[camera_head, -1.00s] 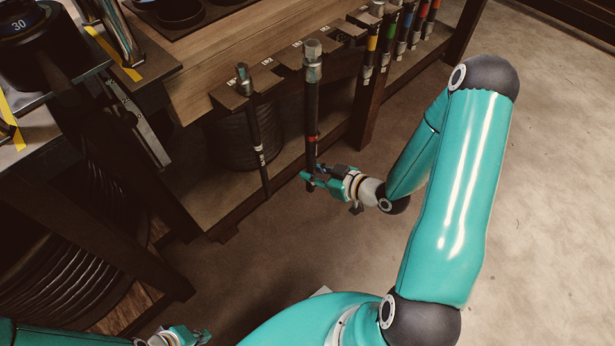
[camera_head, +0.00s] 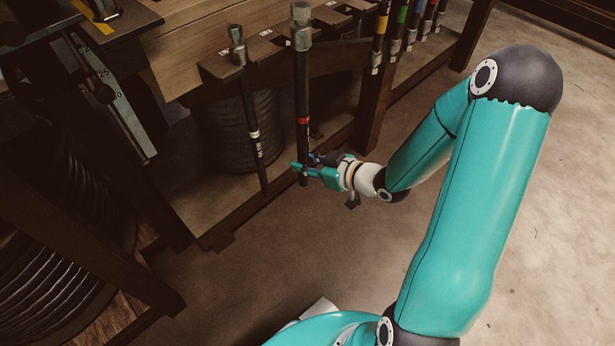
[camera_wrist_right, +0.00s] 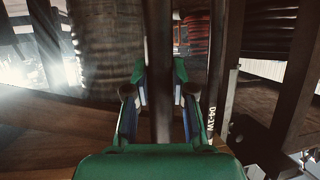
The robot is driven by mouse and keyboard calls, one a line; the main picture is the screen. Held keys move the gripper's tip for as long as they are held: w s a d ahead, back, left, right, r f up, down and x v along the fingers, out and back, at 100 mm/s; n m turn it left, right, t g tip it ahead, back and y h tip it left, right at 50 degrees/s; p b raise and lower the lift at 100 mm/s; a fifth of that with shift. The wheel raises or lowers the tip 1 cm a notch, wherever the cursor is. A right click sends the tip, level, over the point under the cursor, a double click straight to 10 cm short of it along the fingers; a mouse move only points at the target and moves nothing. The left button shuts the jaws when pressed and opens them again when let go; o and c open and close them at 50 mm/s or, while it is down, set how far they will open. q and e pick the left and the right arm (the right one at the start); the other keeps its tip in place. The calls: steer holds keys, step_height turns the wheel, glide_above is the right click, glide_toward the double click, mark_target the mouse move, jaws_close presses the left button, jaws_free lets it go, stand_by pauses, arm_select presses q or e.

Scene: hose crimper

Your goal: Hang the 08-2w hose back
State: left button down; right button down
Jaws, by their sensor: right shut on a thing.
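A dark hose (camera_head: 302,85) with metal fittings at its top and a red band hangs nearly upright at the front of the hose rack. My right gripper (camera_head: 303,169) is shut on its lower part, below the red band. In the right wrist view the hose (camera_wrist_right: 160,75) runs upright between the two fingers (camera_wrist_right: 158,105). I cannot read a size label on this hose. Its top end is higher than that of the neighbouring hose, and I cannot tell whether it sits in a rack slot. My left gripper is out of view.
The wooden rack edge (camera_head: 216,72) carries another dark hose (camera_head: 251,115) to the left. Several hoses with coloured bands (camera_head: 380,25) hang to the right. A coiled hose (camera_head: 240,130) stands behind, below the bench. The floor (camera_head: 300,245) in front is open.

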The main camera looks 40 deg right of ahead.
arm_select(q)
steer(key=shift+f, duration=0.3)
arm_select(e)
steer(key=w, duration=0.3)
steer(key=w+f, duration=0.1)
steer(key=w, duration=0.1)
steer(key=shift+w+a, duration=0.15)
steer(key=shift+a, duration=0.05)
steer(key=c, duration=0.9)
jaws_free()
steer(key=v, duration=1.2)
